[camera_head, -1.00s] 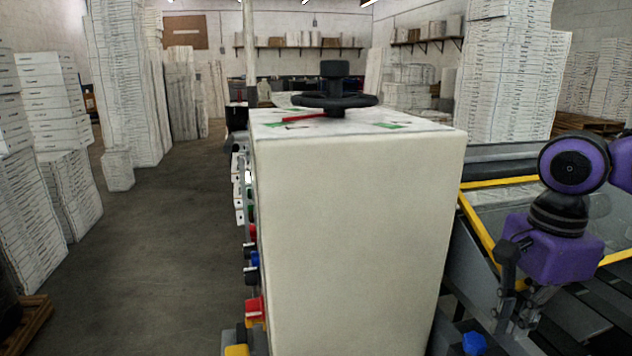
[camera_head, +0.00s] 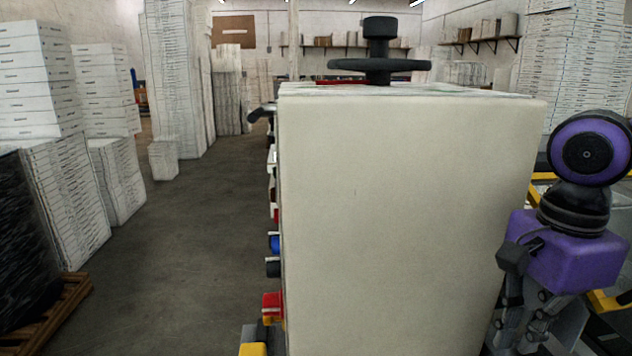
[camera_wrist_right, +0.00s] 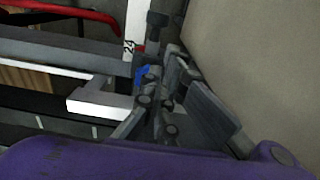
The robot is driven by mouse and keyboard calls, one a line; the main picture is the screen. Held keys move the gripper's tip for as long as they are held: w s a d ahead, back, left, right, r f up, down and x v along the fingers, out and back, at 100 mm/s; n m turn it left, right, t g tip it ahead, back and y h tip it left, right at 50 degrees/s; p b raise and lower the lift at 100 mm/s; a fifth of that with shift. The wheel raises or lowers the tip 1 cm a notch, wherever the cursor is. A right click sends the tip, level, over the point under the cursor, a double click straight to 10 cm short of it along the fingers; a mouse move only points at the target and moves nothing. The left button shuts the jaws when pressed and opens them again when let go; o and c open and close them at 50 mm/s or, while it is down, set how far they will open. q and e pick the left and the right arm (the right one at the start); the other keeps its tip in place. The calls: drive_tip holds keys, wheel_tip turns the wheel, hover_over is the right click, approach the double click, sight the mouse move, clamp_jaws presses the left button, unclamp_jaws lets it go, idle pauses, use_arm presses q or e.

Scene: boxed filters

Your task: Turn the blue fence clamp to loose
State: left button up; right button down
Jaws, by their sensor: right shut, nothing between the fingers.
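My right gripper (camera_head: 512,335), below its purple wrist, hangs to the right of a large cream cabinet (camera_head: 400,220), low in the head view. Its fingers are shut with nothing between them. In the right wrist view the gripper (camera_wrist_right: 160,75) points away along the cabinet's side. A small blue part, which looks like the fence clamp (camera_wrist_right: 142,74), shows just behind the fingers and is partly hidden by them. I cannot tell which way it is turned or whether the fingers touch it. The clamp is not visible in the head view. My left gripper is not in view.
A black handwheel (camera_head: 379,65) stands on the cabinet. Red, blue and yellow controls line its left side, including a red one (camera_head: 272,304). A white bracket (camera_wrist_right: 100,104) and grey rail (camera_wrist_right: 70,50) lie beside the gripper. Open floor (camera_head: 200,230) is on the left.

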wheel_tip(320, 180, down, 4)
drive_tip(key=shift+s+b, duration=0.15)
drive_tip(key=shift+b, duration=0.4)
drive_tip(key=shift+f, duration=0.1)
drive_tip(key=shift+s+d, duration=0.15)
idle(0.4)
drive_tip(key=shift+p, duration=0.35)
drive_tip(key=shift+s+r+p, duration=0.2)
drive_tip(key=shift+r+p, duration=0.05)
drive_tip(key=shift+p, duration=0.15)
drive_tip(key=shift+s+f+p, duration=0.1)
drive_tip(key=shift+s+p, duration=0.55)
